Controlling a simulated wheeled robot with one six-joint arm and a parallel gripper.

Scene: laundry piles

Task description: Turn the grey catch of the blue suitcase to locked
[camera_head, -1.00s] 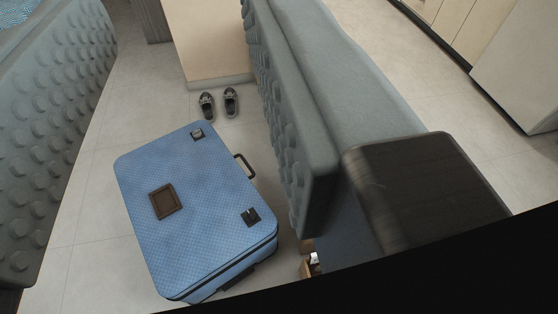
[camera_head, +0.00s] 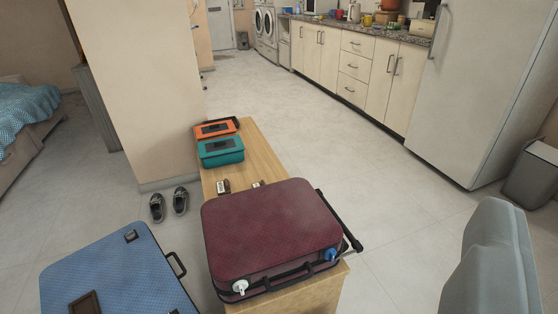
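The blue suitcase (camera_head: 115,275) lies flat on the floor at the lower left, its near part cut off by the frame's bottom edge. A small dark catch (camera_head: 130,236) shows near its far edge. A black handle (camera_head: 176,265) is on its right side, and a brown patch (camera_head: 85,303) is on its lid. No catch on it is clearly grey at this size, and its locked state cannot be told. My gripper is not in view.
A maroon suitcase (camera_head: 270,226) with a white catch (camera_head: 240,287) and a blue catch (camera_head: 331,255) lies on a wooden bench (camera_head: 262,150), right of the blue one. Teal (camera_head: 221,152) and orange (camera_head: 215,130) cases sit behind. Shoes (camera_head: 180,200) stand beside. Floor toward the cupboards is clear.

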